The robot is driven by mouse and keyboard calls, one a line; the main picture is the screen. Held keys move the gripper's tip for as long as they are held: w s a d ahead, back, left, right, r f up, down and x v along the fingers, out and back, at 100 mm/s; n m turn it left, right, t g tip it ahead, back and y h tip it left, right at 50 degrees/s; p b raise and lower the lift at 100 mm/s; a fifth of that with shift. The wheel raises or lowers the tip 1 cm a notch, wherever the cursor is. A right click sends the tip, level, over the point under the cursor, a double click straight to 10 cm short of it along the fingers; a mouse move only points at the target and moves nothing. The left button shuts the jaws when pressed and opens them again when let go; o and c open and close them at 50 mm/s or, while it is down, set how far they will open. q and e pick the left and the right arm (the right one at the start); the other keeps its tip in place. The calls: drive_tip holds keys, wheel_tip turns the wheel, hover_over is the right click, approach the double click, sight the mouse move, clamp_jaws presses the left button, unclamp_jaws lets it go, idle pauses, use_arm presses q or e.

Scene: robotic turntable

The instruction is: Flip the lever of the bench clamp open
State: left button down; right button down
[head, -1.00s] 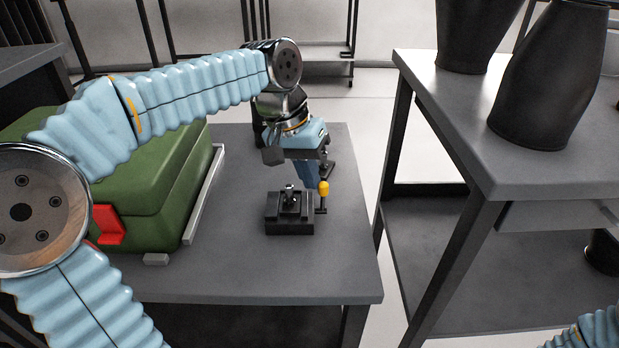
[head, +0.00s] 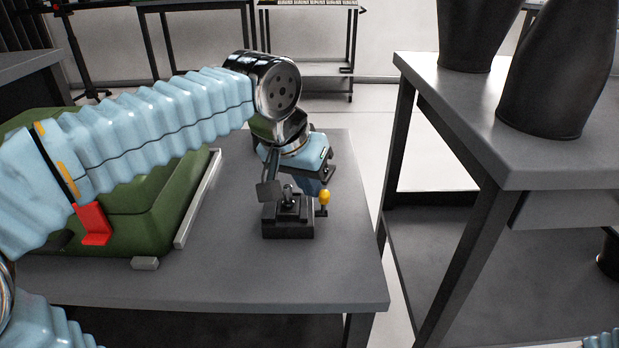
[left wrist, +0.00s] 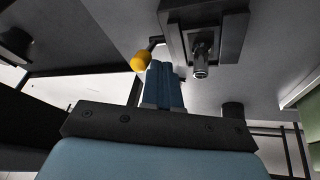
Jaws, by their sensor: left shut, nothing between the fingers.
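The bench clamp (head: 288,228) is a small dark block on the grey table, with a metal post on top. Its lever stands upright at the block's right side and ends in a yellow knob (head: 324,197). My left gripper (head: 312,187) is just behind the clamp, its fingers partly hidden by it. In the left wrist view the shut blue fingers (left wrist: 164,86) hold nothing. Their tips are close to the yellow knob (left wrist: 140,61), which appears to their left, and to the clamp block (left wrist: 236,35) above right. I cannot tell whether finger and lever touch. My right gripper is not in view.
A green case (head: 150,200) with a red latch (head: 95,224) stands left of the clamp, under my left arm. A second table (head: 540,170) with dark vases (head: 555,75) is at the right, across a gap. The table front (head: 260,280) is clear.

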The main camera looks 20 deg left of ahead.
use_arm(q)
drive_tip(key=shift+w+a+f, duration=0.15)
drive_tip(key=shift+w+f, duration=0.05)
drive_tip(key=shift+w, duration=0.15)
drive_tip(key=p+v, duration=0.3)
drive_tip(key=v, duration=1)
drive_tip(key=shift+s+r, duration=0.15)
drive_tip(key=shift+r, duration=0.2)
